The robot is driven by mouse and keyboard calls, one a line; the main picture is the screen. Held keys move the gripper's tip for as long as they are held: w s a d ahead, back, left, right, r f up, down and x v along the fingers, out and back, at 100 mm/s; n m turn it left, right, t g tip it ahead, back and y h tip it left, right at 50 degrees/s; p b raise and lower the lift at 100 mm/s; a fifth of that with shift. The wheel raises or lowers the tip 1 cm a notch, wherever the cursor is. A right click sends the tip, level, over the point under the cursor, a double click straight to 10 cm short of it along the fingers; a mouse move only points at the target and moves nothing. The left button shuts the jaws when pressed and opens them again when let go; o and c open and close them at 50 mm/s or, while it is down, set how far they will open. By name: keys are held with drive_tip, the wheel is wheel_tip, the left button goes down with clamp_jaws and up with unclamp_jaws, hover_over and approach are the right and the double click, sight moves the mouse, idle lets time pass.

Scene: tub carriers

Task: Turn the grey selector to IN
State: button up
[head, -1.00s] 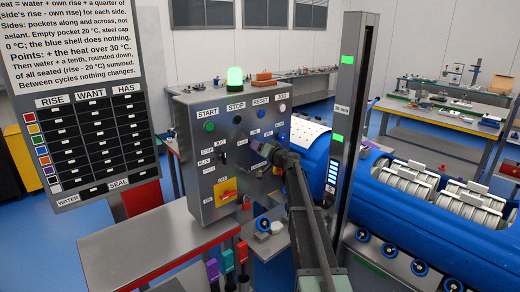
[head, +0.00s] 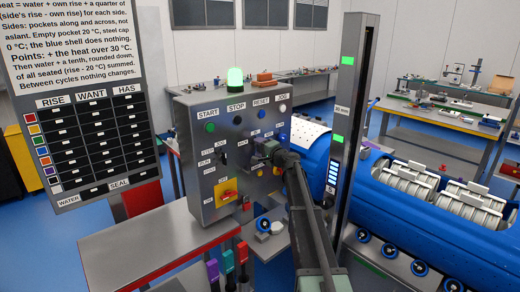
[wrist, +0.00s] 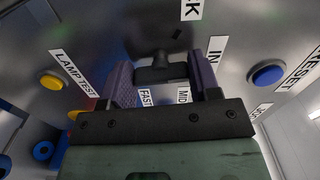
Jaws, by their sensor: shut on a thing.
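The control panel (head: 205,112) stands upright left of centre in the head view. My gripper (head: 262,150) is at its face, right of the middle. In the wrist view my gripper's purple fingers (wrist: 165,80) are on either side of a dark grey knob, the grey selector (wrist: 160,68), and are shut on it. The IN label (wrist: 216,58) is to the upper right of the selector. Labels FAST (wrist: 146,98) and MID (wrist: 183,98) show below it, partly covered. In the head view my gripper hides the selector. I cannot tell exactly where its pointer stands.
A blue button (wrist: 268,75) is to the right of my gripper, and a yellow lamp-test button (wrist: 51,82) to the left. A red-and-yellow switch (head: 227,193) is low on the panel. A grey post (head: 350,120) and a blue drum (head: 430,205) stand to the right.

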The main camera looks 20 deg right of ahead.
drive_tip(key=shift+m, duration=0.5)
drive_tip(key=o, duration=0.9)
drive_tip(key=v, duration=1)
drive_tip(key=shift+s+d, duration=0.1)
drive_tip(key=shift+s, duration=0.3)
